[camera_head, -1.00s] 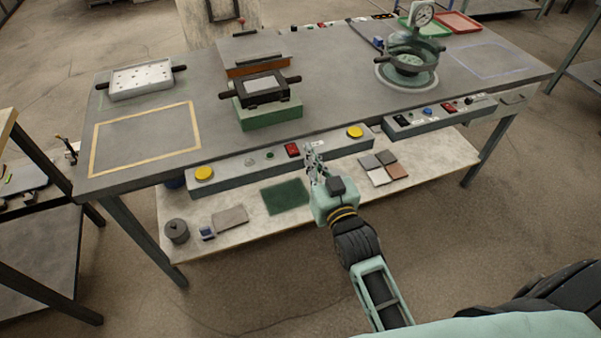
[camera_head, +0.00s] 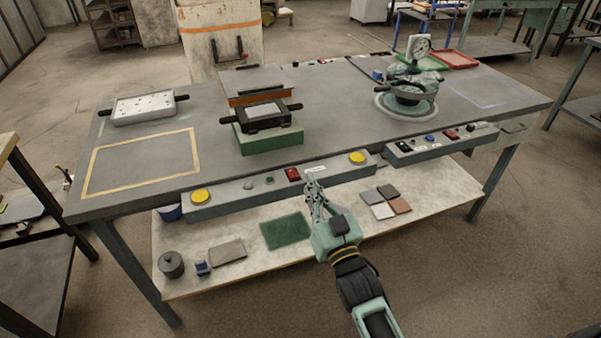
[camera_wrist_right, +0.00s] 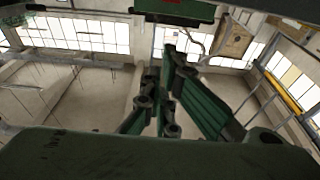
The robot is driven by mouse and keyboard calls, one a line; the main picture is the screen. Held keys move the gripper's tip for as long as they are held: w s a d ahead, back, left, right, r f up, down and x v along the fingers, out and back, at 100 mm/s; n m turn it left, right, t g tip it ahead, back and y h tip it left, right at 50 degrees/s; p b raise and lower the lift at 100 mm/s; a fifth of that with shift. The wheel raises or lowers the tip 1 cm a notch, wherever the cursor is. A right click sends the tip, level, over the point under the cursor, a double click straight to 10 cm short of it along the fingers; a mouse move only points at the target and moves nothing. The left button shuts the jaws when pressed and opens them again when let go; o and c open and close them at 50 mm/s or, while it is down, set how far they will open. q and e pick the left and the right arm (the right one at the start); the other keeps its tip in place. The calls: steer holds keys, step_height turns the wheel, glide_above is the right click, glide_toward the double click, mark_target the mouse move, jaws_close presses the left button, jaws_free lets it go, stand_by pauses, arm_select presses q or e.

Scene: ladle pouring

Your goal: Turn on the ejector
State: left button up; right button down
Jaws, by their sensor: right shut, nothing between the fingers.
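A long grey control box (camera_head: 235,196) runs along the table's front edge. It carries a yellow button (camera_head: 200,196) at the left, another yellow button (camera_head: 357,158) at the right, small buttons and a red switch (camera_head: 292,174) between them. A second control box (camera_head: 440,147) to the right has a blue button (camera_head: 430,138), a red switch (camera_head: 451,134) and dark switches. Labels are too small to read, so I cannot tell which control is the ejector's. My right gripper (camera_head: 314,188) is shut and empty, just right of the first red switch; contact is unclear. Its fingers also show in the wrist view (camera_wrist_right: 165,95).
The table holds a black-handled mould on a green block (camera_head: 268,140), a white perforated tray (camera_head: 143,108) and a round vessel with a gauge (camera_head: 408,95). The lower shelf (camera_head: 345,220) bears coloured tiles and a green mat (camera_head: 286,231).

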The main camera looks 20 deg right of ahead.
steer(key=r, duration=0.2)
glide_above(301, 173)
steer(key=s+a, duration=0.2)
steer(key=s, duration=0.2)
steer(key=shift+w+d+f+p, duration=0.1)
steer(key=shift+p, duration=0.25)
arm_select(q)
steer(key=shift+s+r, duration=0.2)
arm_select(e)
steer(key=shift+s+f, duration=0.2)
steer(key=shift+f, duration=0.8)
steer(key=shift+s+f, duration=0.2)
steer(key=shift+f, duration=0.75)
